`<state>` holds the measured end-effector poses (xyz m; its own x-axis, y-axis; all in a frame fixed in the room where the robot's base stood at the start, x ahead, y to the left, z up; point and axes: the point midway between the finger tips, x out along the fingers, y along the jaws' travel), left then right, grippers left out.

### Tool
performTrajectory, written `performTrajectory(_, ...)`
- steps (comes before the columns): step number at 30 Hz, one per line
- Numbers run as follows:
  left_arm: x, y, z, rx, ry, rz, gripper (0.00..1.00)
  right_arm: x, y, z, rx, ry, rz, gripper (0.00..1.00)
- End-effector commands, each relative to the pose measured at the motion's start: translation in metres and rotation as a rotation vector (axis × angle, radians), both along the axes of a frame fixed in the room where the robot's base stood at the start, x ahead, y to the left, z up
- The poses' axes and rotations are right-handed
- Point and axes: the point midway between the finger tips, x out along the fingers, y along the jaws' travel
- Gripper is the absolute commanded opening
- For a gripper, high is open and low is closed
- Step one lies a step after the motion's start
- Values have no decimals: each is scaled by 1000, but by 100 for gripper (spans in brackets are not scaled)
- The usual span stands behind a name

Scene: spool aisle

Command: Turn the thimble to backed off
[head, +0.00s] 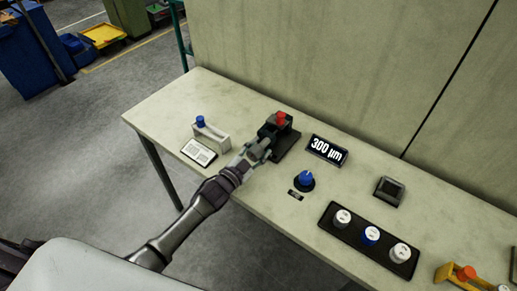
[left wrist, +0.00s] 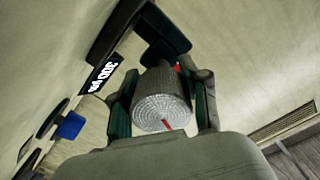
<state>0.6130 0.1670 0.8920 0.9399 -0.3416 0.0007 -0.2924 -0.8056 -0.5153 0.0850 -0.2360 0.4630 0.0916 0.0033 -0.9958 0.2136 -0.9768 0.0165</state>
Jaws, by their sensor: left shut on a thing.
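The thimble (left wrist: 160,100) is a knurled silver cylinder with a red mark low on its round end face. It sits between the two fingers of my left gripper (left wrist: 163,108), which is shut on it. In the head view my left gripper (head: 261,148) reaches the front of a dark block-shaped device (head: 285,140) with a red knob on top. The thimble is hidden behind the fingers there. A display (head: 326,150) to the right of the device reads 300 µm. My right gripper is not in view.
On the bench (head: 165,108) stand a grey block with a blue knob (head: 209,134), a white label card (head: 198,152), a blue dial (head: 304,180), a dark square box (head: 389,190) and a black tray (head: 412,266) with three capped pieces. A wall rises behind.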

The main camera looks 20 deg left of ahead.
Motion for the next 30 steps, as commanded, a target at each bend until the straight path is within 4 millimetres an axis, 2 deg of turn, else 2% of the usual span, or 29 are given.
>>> performTrajectory(2,-1,0,-2,3,4,-1,11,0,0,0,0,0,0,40)
performTrajectory(3,-1,0,-2,3,4,-1,50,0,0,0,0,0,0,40)
performTrajectory(7,-1,0,-2,2,3,0,72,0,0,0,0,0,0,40)
performTrajectory(16,-1,0,-1,2,2,0,72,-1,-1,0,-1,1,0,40)
performTrajectory(20,-9,3,-1,2,2,0,72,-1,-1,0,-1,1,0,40)
performTrajectory(30,-74,26,-2,3,4,-1,72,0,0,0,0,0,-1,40)
